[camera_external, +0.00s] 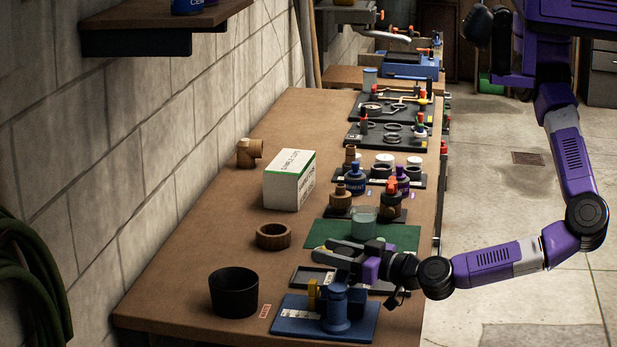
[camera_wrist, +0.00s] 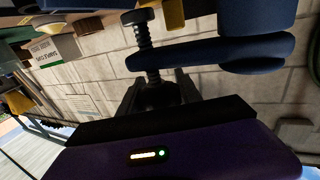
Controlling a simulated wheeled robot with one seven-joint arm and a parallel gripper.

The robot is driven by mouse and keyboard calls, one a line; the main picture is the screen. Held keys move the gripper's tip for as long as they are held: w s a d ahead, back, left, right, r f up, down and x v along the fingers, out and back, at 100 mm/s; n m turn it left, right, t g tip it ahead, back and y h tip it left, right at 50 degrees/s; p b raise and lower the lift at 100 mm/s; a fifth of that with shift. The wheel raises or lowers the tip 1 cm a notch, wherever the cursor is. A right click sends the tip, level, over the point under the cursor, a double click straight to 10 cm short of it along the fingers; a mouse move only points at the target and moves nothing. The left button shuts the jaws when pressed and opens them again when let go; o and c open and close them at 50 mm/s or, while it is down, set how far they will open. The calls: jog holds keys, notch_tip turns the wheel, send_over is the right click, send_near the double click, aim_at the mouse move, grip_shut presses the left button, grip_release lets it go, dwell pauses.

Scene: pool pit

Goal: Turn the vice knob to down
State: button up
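The small vice (camera_external: 336,312) stands on a blue base plate at the near end of the bench, with a blue body and a yellow part beside it. In the wrist view its blue arm (camera_wrist: 215,53) lies across the top, and a dark threaded screw (camera_wrist: 142,32) runs through it. A dark knob (camera_wrist: 158,94) sits at the screw's end, between my fingers. My gripper (camera_external: 330,252) points left just above and behind the vice, with its fingers apart. In the wrist view the fingers (camera_wrist: 160,88) stand either side of the knob; I cannot tell whether they touch it.
A black cup (camera_external: 234,292) stands left of the vice. A dark tray (camera_external: 305,278) and green mat (camera_external: 320,233) with a glass jar (camera_external: 363,220) lie behind. A white box (camera_external: 288,180), wooden ring (camera_external: 273,236) and several bottles stand farther back. The left bench is mostly clear.

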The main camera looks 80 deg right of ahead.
grip_shut()
jog(key=shift+d+m+g+h+b, duration=0.1)
jog(key=shift+m+g+h+b, duration=0.2)
jog(key=shift+m+h, duration=0.3)
jog(key=o, duration=0.9)
grip_release()
jog(key=shift+o, duration=0.2)
jog(key=shift+s, duration=0.1)
jog(key=shift+b+v, duration=0.85)
jog(key=shift+v, duration=3)
